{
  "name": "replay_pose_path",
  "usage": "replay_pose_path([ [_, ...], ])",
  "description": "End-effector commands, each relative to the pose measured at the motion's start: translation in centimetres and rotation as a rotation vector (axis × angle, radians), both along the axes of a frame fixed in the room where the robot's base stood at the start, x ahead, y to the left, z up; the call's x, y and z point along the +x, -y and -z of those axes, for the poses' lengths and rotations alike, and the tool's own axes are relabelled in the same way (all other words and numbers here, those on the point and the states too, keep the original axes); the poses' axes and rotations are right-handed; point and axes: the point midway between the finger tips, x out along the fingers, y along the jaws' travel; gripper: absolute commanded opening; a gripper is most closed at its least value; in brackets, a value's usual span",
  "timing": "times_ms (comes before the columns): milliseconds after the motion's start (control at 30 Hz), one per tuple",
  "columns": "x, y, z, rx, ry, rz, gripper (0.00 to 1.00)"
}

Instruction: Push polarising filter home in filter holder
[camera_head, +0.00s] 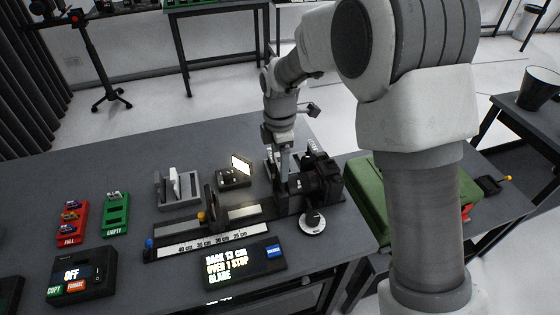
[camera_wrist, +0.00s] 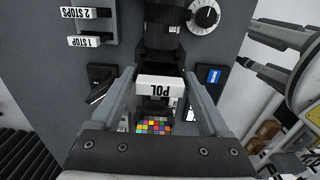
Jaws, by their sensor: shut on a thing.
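The polarising filter (camera_wrist: 160,88) shows as a white tab marked POL in the wrist view. My gripper (camera_wrist: 160,80) has one finger on each side of this tab and is shut on it. The dark filter holder (camera_wrist: 160,58) lies just beyond the tab, in front of the camera lens (camera_wrist: 166,14). How deep the filter sits in the holder cannot be told. In the head view my gripper (camera_head: 284,170) points down beside the black camera (camera_head: 318,182) on its rail. The filter is too small and too hidden there to make out.
A grey rack (camera_head: 180,202) holds other filters, with tabs marked 1 STOP (camera_wrist: 84,41) and 2 STOPS (camera_wrist: 87,13). A dial (camera_head: 312,223) and a lit display (camera_head: 240,265) stand in front of the rail. A colour chart (camera_wrist: 153,127) shows below the tab.

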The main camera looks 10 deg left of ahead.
Motion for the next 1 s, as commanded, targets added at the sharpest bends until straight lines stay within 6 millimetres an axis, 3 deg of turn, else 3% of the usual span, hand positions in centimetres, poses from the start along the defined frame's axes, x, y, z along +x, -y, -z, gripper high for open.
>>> replay_pose_path([
  [1000, 0.02, 0.09, 0.75, -0.001, 0.000, 0.000, 0.25],
])
